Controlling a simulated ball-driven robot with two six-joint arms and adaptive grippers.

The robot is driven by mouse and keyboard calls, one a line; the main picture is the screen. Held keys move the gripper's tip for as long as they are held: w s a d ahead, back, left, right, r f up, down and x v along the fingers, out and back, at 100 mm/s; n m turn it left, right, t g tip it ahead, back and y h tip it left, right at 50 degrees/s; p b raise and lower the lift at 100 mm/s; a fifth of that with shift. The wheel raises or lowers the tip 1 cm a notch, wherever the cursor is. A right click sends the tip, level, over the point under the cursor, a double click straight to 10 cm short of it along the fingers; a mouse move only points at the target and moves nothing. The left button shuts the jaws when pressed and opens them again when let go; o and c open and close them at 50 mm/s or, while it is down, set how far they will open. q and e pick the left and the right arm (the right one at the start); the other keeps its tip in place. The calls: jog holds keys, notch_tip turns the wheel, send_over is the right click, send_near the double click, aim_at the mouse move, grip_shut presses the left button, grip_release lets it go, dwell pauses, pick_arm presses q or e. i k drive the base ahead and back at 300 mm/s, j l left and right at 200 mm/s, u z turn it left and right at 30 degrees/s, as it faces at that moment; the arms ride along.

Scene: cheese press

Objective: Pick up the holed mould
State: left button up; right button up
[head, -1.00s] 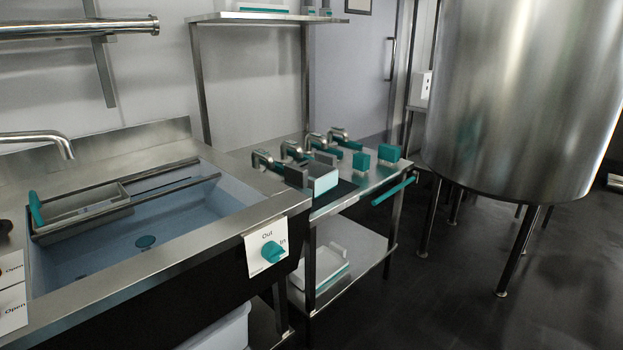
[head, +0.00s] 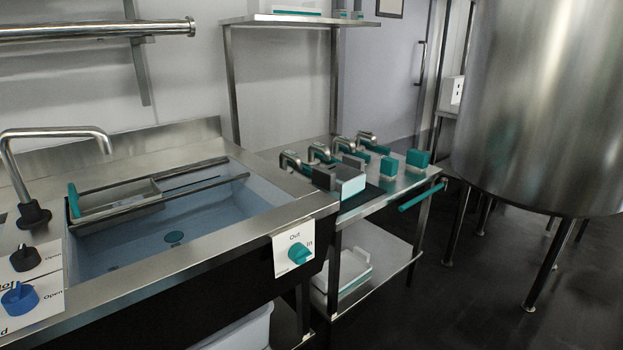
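I cannot make out holes on any item, so I cannot say for sure which is the holed mould. A box-shaped item with dark grey sides and a pale teal front (head: 351,187) stands on the steel cart top (head: 396,188), near the sink. A grey rectangular tray (head: 120,207) with a teal handle (head: 73,200) sits across the sink's left part. Neither of my grippers is in view.
Metal presses (head: 320,152) line the cart's back edge. Teal blocks (head: 417,162) stand at its right, with a teal handle bar (head: 422,195) in front. A white tray (head: 345,272) is on the lower shelf. A steel vat (head: 545,100) stands right.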

aim_at(341, 182)
jog(key=i+l+u, duration=0.1)
jog(key=u, duration=0.3)
jog(key=i+l+u, duration=0.1)
jog(key=u, duration=0.25)
jog(key=l+u, duration=0.2)
jog(key=u, duration=0.2)
jog(key=l+u, duration=0.2)
jog(key=u, duration=0.2)
jog(key=i, duration=0.05)
